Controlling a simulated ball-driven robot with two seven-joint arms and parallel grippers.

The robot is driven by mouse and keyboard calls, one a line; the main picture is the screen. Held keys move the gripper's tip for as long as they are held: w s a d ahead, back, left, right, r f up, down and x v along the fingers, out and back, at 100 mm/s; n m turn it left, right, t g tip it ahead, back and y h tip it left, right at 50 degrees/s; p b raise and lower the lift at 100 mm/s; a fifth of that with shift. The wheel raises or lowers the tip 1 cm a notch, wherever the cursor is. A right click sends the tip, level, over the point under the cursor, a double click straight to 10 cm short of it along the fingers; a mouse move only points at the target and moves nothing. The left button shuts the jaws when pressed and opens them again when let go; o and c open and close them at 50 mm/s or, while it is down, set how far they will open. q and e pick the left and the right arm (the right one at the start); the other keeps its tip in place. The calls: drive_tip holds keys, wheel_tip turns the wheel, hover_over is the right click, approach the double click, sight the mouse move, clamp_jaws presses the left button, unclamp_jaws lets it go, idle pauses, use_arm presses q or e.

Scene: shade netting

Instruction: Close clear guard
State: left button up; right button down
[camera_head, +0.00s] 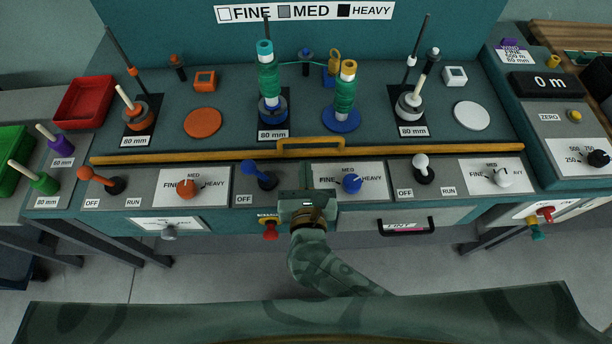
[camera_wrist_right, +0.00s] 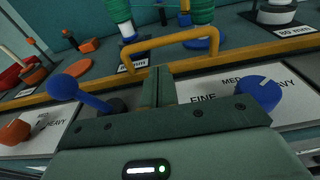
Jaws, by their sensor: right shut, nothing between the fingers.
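A long yellow bar (camera_head: 200,156) with a raised yellow handle (camera_head: 311,143) runs across the front of the spindle deck. It looks like the edge of the clear guard. I cannot make out any clear panel, so its position is unclear. The handle also shows in the right wrist view (camera_wrist_right: 185,38), beyond my fingers. My right gripper (camera_head: 307,192) is shut and empty, over the front control panel between the blue lever and the blue knob. Its fingers show in the wrist view (camera_wrist_right: 159,86), apart from the handle. My left gripper is not in view.
Behind the bar stand two green-wound spools (camera_head: 268,82) (camera_head: 345,95) and several spindles. A blue lever (camera_head: 258,174) and blue knob (camera_head: 352,184) flank my gripper. Orange (camera_head: 97,178) and white (camera_head: 422,168) levers stand further out. A red tray (camera_head: 85,102) lies left.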

sight(304, 152)
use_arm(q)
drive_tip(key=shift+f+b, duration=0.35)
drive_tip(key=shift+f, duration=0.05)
use_arm(e)
drive_tip(key=w, duration=0.3)
drive_tip(key=w+f, duration=0.1)
drive_tip(key=w, duration=0.1)
drive_tip(key=shift+w, duration=0.35)
drive_tip(key=shift+r, duration=0.2)
use_arm(q)
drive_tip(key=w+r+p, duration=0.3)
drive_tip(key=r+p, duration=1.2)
drive_tip(key=p, duration=0.1)
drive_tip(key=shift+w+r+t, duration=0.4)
use_arm(e)
wheel_tip(304, 152, up, 21)
